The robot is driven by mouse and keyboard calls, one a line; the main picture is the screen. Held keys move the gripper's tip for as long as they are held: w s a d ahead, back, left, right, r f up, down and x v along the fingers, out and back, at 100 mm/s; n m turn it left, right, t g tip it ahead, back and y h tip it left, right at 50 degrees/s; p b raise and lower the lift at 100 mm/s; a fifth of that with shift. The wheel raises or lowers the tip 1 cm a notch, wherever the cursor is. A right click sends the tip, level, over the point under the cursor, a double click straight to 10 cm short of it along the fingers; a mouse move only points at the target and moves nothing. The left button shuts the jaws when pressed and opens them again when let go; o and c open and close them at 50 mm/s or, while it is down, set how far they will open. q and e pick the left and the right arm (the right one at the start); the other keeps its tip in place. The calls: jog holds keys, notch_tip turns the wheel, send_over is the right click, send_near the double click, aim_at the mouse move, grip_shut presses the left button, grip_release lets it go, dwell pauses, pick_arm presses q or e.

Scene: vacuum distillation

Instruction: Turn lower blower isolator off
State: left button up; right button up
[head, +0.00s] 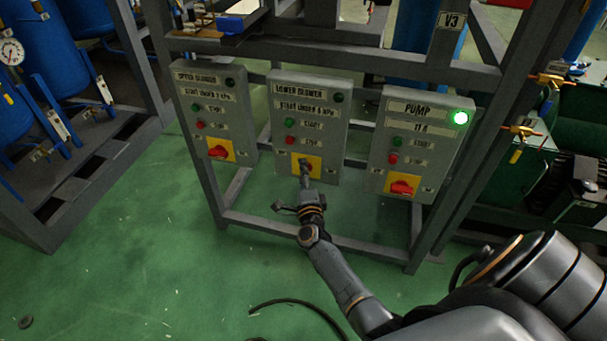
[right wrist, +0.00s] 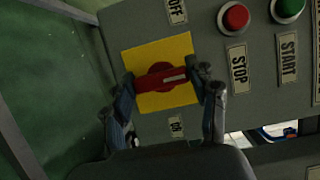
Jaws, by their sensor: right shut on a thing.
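The lower blower panel (head: 310,112) is the middle of three grey boxes in the head view. Its isolator has a yellow plate (head: 316,162) and a red knob (right wrist: 160,78), seen in the right wrist view. The OFF label (right wrist: 177,10) and ON label (right wrist: 177,127) lie on opposite sides of the plate. The knob's bar lies crosswise to the line between them. My right gripper (head: 305,175) is shut on the knob, with one finger at each end of the bar; in the head view it hides most of the knob. My left gripper is not in view.
The upper blower panel (head: 212,105) stands to the left and the pump panel (head: 420,140), with a lit green lamp (head: 460,117), to the right. In the wrist view, the red STOP button (right wrist: 233,18) and green START button (right wrist: 287,8) are close to the gripper. Green floor (head: 150,240) lies open in front.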

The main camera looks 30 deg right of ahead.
jog(key=o, duration=1.1)
jog(key=shift+o, duration=0.2)
jog(key=shift+a, duration=0.1)
jog(key=v, duration=1.2)
